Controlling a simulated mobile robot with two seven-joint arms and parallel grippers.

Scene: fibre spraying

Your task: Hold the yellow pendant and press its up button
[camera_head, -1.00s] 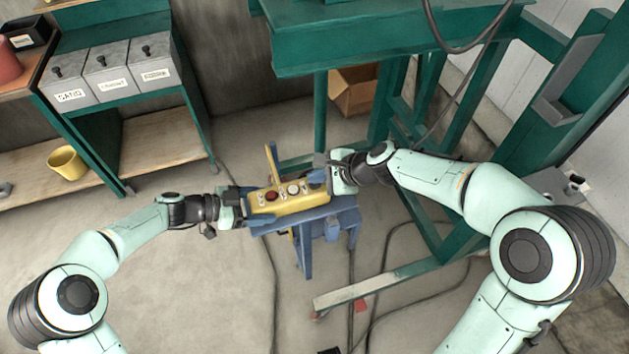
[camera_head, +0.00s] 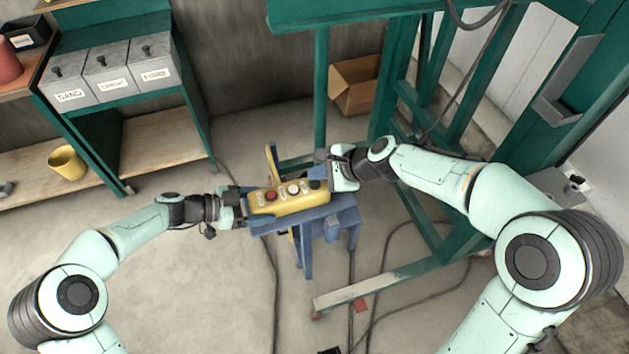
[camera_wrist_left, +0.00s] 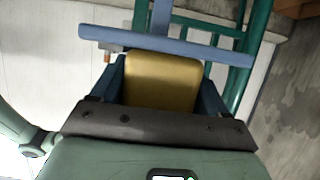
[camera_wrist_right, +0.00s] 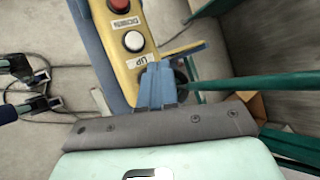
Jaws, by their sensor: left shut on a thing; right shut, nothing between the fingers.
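The yellow pendant (camera_head: 290,202) lies across a blue stand (camera_head: 327,221), its button face up. It carries a red button (camera_head: 271,196), a white button (camera_head: 293,189) and a dark button at the right end. My left gripper (camera_head: 240,206) is shut on its left end; the left wrist view shows the yellow body (camera_wrist_left: 162,80) between the fingers. My right gripper (camera_head: 321,165) is shut and empty, its fingertips over the right end. In the right wrist view they (camera_wrist_right: 157,85) overlap the dark button beside the "UP" label (camera_wrist_right: 139,61) and partly hide it; exact contact is unclear.
A green lifting platform (camera_head: 350,12) hangs at the top, with green frame posts (camera_head: 320,90) behind the pendant. A cardboard box (camera_head: 355,85) stands behind. Labelled grey bins (camera_head: 107,70) and a yellow cup (camera_head: 67,162) are at the left. Cables cross the floor.

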